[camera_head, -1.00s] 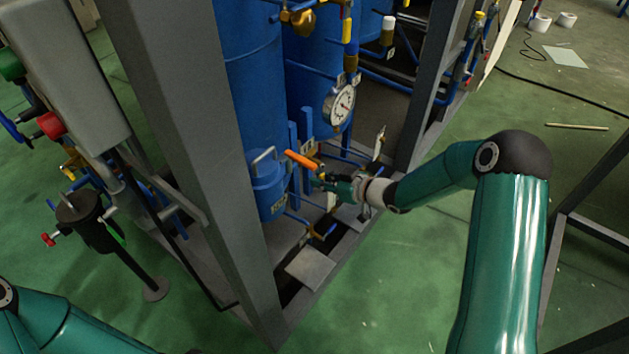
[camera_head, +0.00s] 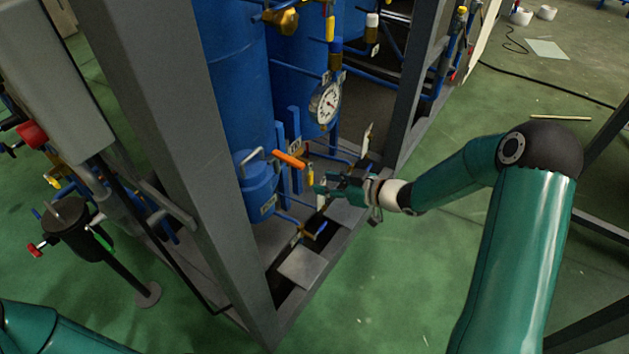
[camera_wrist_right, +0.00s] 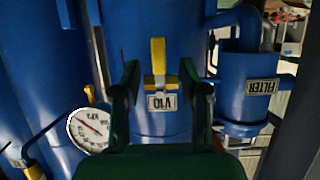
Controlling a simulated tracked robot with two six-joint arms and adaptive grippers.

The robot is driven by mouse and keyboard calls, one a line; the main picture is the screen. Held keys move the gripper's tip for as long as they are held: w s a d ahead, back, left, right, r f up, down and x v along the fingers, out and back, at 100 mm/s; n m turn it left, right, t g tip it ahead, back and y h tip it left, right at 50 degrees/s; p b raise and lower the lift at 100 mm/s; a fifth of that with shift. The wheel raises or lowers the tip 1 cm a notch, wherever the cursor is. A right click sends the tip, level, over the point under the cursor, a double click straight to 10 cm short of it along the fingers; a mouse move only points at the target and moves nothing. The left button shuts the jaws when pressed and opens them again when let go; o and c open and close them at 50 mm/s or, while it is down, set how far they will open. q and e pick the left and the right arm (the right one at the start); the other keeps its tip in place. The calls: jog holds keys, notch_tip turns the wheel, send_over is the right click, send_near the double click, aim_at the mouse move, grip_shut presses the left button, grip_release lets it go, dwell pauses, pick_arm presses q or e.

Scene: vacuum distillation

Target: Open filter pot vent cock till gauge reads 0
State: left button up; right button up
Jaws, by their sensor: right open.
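The blue filter pot (camera_head: 256,192) stands low inside the grey frame; its upside-down FILTER label (camera_wrist_right: 263,86) shows in the right wrist view. A yellow-handled cock (camera_wrist_right: 158,56) with a V10 tag (camera_wrist_right: 161,103) sits between the fingers of my right gripper (camera_wrist_right: 159,78), which is open. I cannot tell whether the fingers touch it. In the head view my right gripper (camera_head: 328,188) is right of the pot and the orange handle (camera_head: 289,159). The white round gauge (camera_head: 325,103) hangs above; it also shows in the wrist view (camera_wrist_right: 90,130), its reading too small to read.
A grey post (camera_head: 180,150) stands left of the pot. Blue pipes and a lower valve (camera_head: 315,231) lie around the gripper. A black device with a red handle (camera_head: 72,228) stands at left. Green floor (camera_head: 400,270) is clear in front of the frame.

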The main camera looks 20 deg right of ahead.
jog(key=v, duration=0.6)
jog(key=shift+a, duration=0.1)
jog(key=shift+f, duration=0.1)
